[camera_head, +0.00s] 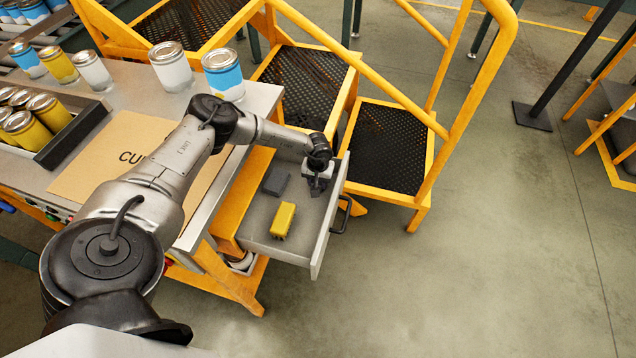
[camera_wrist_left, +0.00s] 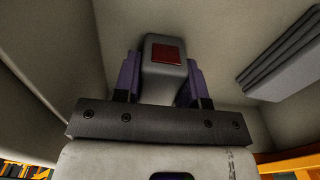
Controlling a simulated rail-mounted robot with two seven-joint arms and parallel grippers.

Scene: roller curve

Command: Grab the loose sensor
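The sensor (camera_wrist_left: 160,75), a small grey block with a red square face, shows in the left wrist view between my left gripper's purple fingers (camera_wrist_left: 163,85). The fingers flank it on both sides with no clear gap, and they look shut on it. In the head view my left gripper (camera_head: 318,184) points down into the open drawer (camera_head: 262,217) at its far right corner. There the gripper and wrist hide the sensor, and I cannot tell whether it touches the drawer floor. My right gripper is not in view.
A dark grey block (camera_head: 276,183) and a yellow block (camera_head: 283,220) lie in the drawer, left of and nearer than the gripper. The drawer walls are close around the hand. Cans (camera_head: 223,75) stand on the workbench (camera_head: 128,82). Yellow steps (camera_head: 388,150) stand behind the drawer.

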